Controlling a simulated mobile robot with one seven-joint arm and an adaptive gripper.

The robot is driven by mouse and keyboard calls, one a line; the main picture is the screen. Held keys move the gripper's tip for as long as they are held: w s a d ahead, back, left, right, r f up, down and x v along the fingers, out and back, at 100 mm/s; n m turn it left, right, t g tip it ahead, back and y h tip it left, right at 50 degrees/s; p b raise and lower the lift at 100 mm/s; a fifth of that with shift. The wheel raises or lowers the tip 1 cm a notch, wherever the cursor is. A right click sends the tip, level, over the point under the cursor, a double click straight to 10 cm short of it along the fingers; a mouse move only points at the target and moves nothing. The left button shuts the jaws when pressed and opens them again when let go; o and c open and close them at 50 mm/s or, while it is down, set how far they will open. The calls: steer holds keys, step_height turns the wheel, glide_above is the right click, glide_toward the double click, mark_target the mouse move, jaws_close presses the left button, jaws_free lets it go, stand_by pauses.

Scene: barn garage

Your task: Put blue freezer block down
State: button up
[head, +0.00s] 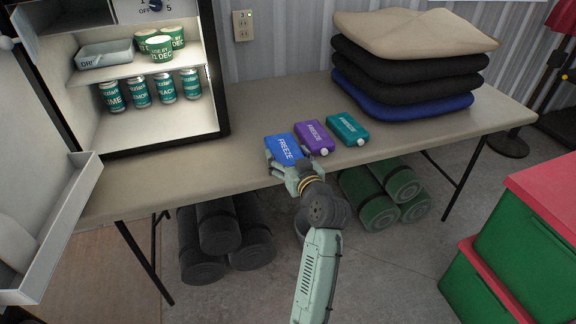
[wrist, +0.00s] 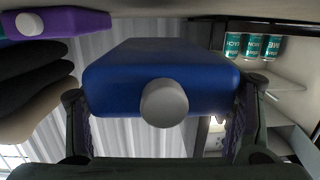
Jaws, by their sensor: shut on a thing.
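The blue freezer block (head: 284,149), with a FREEZE label, is at the front part of the table, left of a purple block. My gripper (head: 291,177) is shut on it from the front side. In the wrist view, which looks upside down, the blue block (wrist: 190,75) sits between my two fingers (wrist: 160,125), with its grey round cap facing the camera. I cannot tell whether its underside touches the tabletop or hangs just above it.
A purple freezer block (head: 314,137) and a teal one (head: 347,129) lie to the right on the table (head: 245,110). Stacked cushions (head: 408,70) stand behind right. An open fridge (head: 150,70) with cans and tubs is at left. Table is bare between fridge and blue block.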

steer(key=shift+w, duration=0.2)
step_height(320, 180, down, 4)
steer(key=b, duration=0.2)
steer(key=shift+r+b, duration=0.2)
steer(key=shift+b, duration=0.15)
steer(key=shift+r, duration=0.15)
steer(key=o, duration=1.1)
steer(key=shift+f, duration=0.25)
steer(key=shift+c, duration=0.2)
steer(key=o, duration=0.5)
steer(key=shift+r, duration=0.15)
